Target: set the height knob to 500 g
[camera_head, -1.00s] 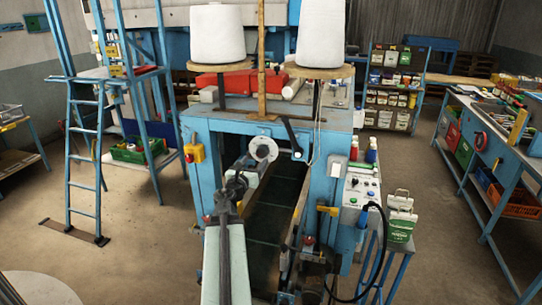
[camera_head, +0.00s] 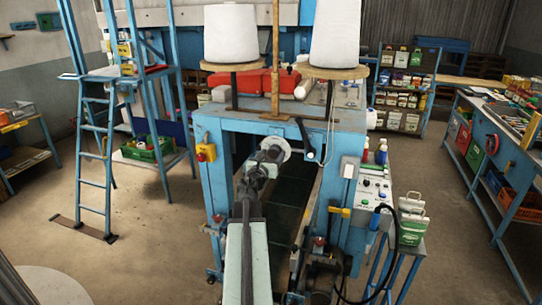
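The blue sack-sewing machine (camera_head: 335,121) fills the middle of the camera_head view. A whitish round part (camera_head: 276,149) shows on its front, under the top edge. A dark lever (camera_head: 305,138) hangs to the right of it. A wooden upright (camera_head: 276,60) rises from the machine top. I cannot tell which part is the height knob, and no 500 g mark is readable. My arm reaches up from the bottom middle.
Two white thread cones (camera_head: 231,34) stand on top. A control panel (camera_head: 374,189) and green-white packs (camera_head: 412,222) are at the right. A blue ladder stand (camera_head: 95,165) is at the left, a workbench (camera_head: 500,160) at the right. Floor is open on both sides.

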